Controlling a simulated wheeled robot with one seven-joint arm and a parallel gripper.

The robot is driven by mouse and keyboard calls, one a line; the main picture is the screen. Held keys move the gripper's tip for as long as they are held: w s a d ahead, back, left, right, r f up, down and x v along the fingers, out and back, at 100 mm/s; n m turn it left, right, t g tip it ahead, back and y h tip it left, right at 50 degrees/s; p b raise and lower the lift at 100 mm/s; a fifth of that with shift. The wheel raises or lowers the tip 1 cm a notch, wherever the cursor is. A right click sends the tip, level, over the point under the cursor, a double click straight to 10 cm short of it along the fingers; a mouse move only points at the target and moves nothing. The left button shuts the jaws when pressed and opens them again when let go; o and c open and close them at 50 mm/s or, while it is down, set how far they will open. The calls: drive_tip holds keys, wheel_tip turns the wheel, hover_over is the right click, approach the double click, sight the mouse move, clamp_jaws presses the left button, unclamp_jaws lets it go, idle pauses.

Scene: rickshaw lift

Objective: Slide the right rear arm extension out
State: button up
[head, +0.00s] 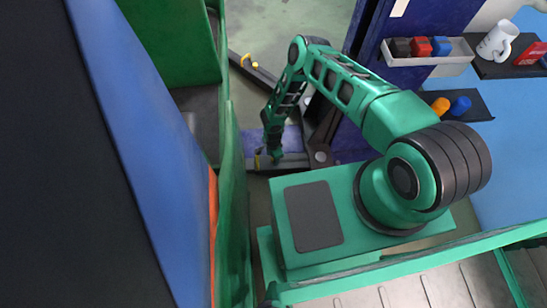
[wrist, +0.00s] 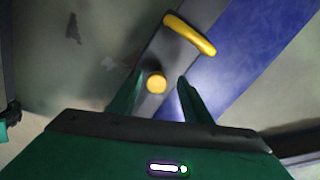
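The rear lift arm is a dark grey bar (head: 293,163) low near the floor in the head view. In the wrist view its extension (wrist: 175,62) runs diagonally to the upper right, with a round yellow knob (wrist: 156,83) and a curved yellow handle (wrist: 190,35) farther along. My gripper (head: 270,156) is down at this bar's outer end, beside a small yellow part (head: 258,158). In the wrist view my gripper (wrist: 160,80) is open, with the knob between its two fingers and gaps showing on both sides. Whether the fingers reach down to knob height is unclear.
Another dark lift arm (head: 255,72) with a yellow handle (head: 248,61) lies farther back. The green vehicle body (head: 232,190) stands close on the left of my arm. A blue lift post (head: 372,50) and shelves with a mug (head: 496,42) are to the right.

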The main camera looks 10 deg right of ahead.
drive_tip(key=shift+r, duration=0.1)
wheel_tip(320, 180, up, 10)
drive_tip(key=shift+r, duration=0.25)
idle(0.4)
idle(0.4)
